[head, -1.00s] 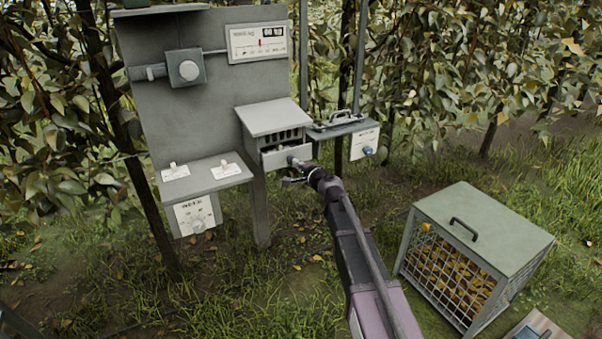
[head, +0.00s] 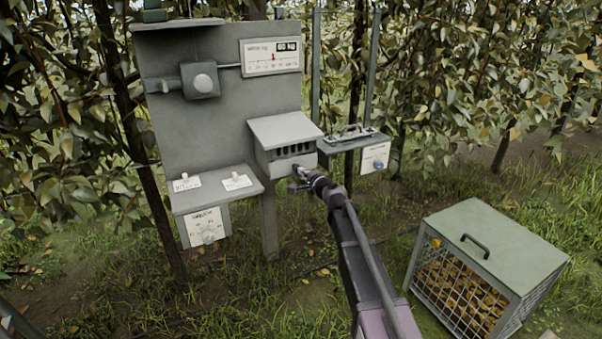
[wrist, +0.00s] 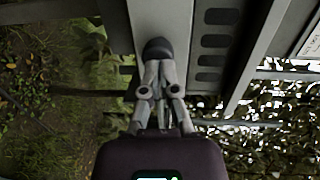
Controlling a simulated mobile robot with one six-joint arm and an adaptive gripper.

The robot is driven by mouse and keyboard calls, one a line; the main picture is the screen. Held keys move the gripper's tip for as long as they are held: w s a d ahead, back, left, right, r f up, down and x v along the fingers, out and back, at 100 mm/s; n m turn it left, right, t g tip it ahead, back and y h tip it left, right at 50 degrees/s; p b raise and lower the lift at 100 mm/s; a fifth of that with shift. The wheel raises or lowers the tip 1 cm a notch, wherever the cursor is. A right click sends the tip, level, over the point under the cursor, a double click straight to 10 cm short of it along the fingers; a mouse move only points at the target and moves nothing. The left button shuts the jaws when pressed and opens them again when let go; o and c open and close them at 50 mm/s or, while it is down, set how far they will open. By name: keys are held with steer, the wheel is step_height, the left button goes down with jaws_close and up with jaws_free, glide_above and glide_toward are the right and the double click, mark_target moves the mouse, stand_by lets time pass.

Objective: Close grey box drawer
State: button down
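The grey box (head: 284,129) with a sloped lid is mounted on the right side of the grey panel. Its drawer front (head: 286,167) sits low under a row of dark slots and looks about flush with the box, though my gripper partly hides it. My gripper (head: 298,180) is at the drawer front. In the wrist view its fingers (wrist: 158,58) come together at a dark rounded tip against or very near a plain grey face (wrist: 160,20). The gripper looks shut, with nothing clearly held. Whether a knob is hidden at the tip cannot be told.
A shelf with two switches (head: 217,187) and a dial plate (head: 207,228) stand left of the box. A small side shelf (head: 352,140) with a handle is close on the right. A wire-fronted crate (head: 490,245) of yellowish fruit stands on the grass at right.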

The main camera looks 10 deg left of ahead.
steer(key=p+v, duration=0.1)
steer(key=v, duration=1.2)
steer(key=shift+s, duration=0.25)
steer(key=shift+d, duration=0.1)
steer(key=s+d+f+n+g+h, duration=0.2)
steer(key=s+d+f+n+g, duration=0.2)
steer(key=s+f, duration=0.25)
steer(key=s+d+f+n+g+h, duration=0.25)
steer(key=s+f+n+g, duration=0.2)
steer(key=s, duration=0.35)
steer(key=s+d+f+n+g+h, duration=0.1)
steer(key=s+d+f+g+h, duration=0.2)
steer(key=s+d, duration=0.35)
steer(key=s+d+f+n+g+h, duration=0.1)
steer(key=s+d+f+g+h, duration=0.15)
steer(key=s+d, duration=0.45)
step_height(320, 180, up, 15)
steer(key=w+p, duration=0.1)
steer(key=p, duration=1.4)
steer(key=shift+w+d+t, duration=0.2)
steer(key=shift+d+t, duration=0.1)
